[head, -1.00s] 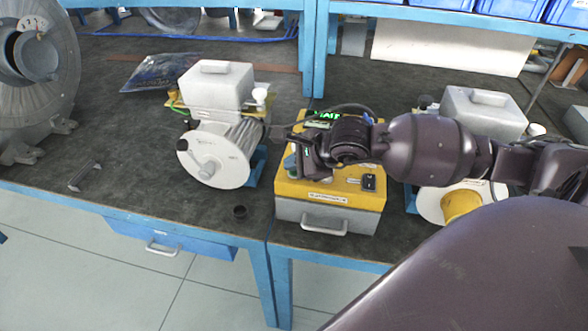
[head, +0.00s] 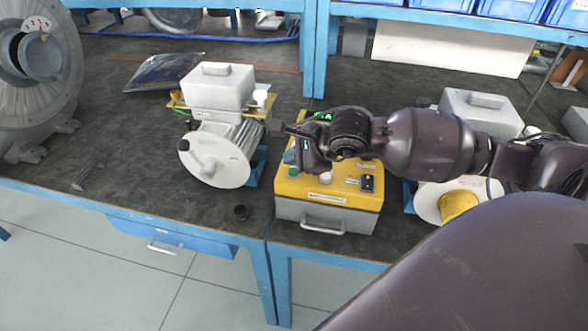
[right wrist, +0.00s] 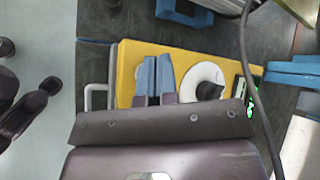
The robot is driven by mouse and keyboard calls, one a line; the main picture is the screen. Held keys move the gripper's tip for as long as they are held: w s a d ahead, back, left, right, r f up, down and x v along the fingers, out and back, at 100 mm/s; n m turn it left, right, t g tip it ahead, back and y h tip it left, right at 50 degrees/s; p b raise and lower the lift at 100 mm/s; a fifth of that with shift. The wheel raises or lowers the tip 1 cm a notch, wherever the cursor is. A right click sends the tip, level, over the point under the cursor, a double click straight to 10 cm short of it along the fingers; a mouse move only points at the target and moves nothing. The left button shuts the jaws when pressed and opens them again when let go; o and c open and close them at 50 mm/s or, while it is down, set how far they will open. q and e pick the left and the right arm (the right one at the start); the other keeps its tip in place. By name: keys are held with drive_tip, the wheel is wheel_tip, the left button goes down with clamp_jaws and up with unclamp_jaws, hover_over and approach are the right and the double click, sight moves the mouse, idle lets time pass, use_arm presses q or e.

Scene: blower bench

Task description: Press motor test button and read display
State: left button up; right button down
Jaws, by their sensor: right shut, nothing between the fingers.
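The motor tester (head: 325,220) is a box with a yellow top and a grey front with a handle. Its green-lit display (head: 318,115) at the back is mostly covered by my right arm, so I cannot read it whole. It also shows in the right wrist view (right wrist: 250,105), partly behind a cable. A small white round part (head: 325,177) and a black switch (head: 367,183) show on the top. My right gripper (head: 290,158) is over the top's left part. In the right wrist view its blue fingers (right wrist: 155,62) are shut and empty; contact is unclear. My left gripper is out of view.
A motor with a white face (head: 215,160) stands close left of the tester, another (head: 460,200) close right, behind my arm. A large grey blower housing (head: 40,90) is at far left. Bench between blower and left motor is mostly clear.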

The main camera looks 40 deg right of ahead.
sight(293, 172)
drive_tip(key=shift+r+p, duration=1.1)
drive_tip(key=shift+r, duration=1.3)
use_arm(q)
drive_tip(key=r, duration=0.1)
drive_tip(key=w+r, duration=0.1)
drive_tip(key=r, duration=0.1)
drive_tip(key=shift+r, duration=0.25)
use_arm(e)
drive_tip(key=shift+f, duration=0.1)
